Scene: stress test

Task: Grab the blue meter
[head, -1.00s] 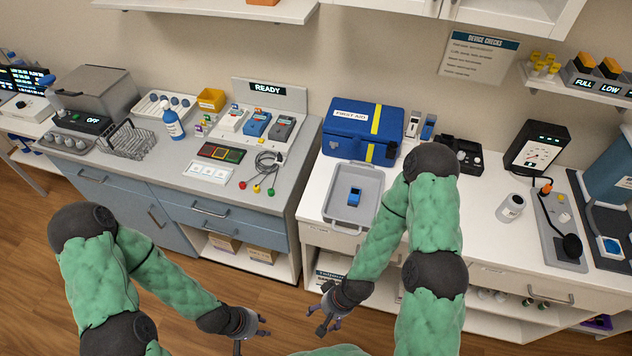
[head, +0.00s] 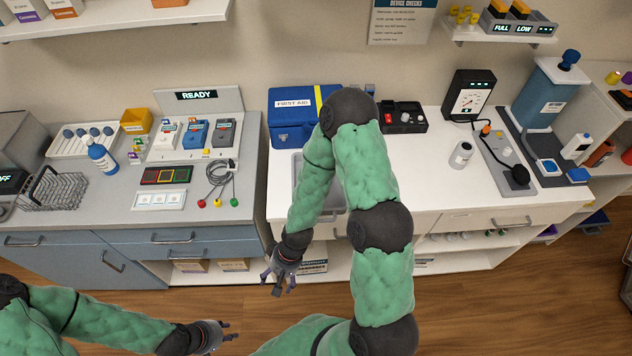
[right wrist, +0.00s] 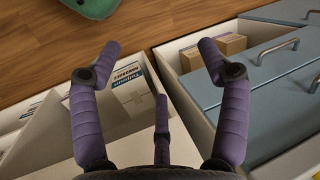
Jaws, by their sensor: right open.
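A blue meter (head: 194,134) with a small screen stands in the READY station (head: 192,98) on the grey counter, between a white device (head: 166,136) and a dark grey one (head: 222,133). My right gripper (head: 280,278) hangs in front of the counters, below and to the right of the meter. It is open and empty, its fingers spread in the right wrist view (right wrist: 160,50). My left gripper (head: 222,332) is low over the floor, open and empty, well away from the meter. The meter is not in the right wrist view.
A blue first aid case (head: 290,122) stands right of the station. A cable coil (head: 220,175) with coloured ends and a dark board (head: 166,176) lie before the station. A wire basket (head: 52,190) stands left.

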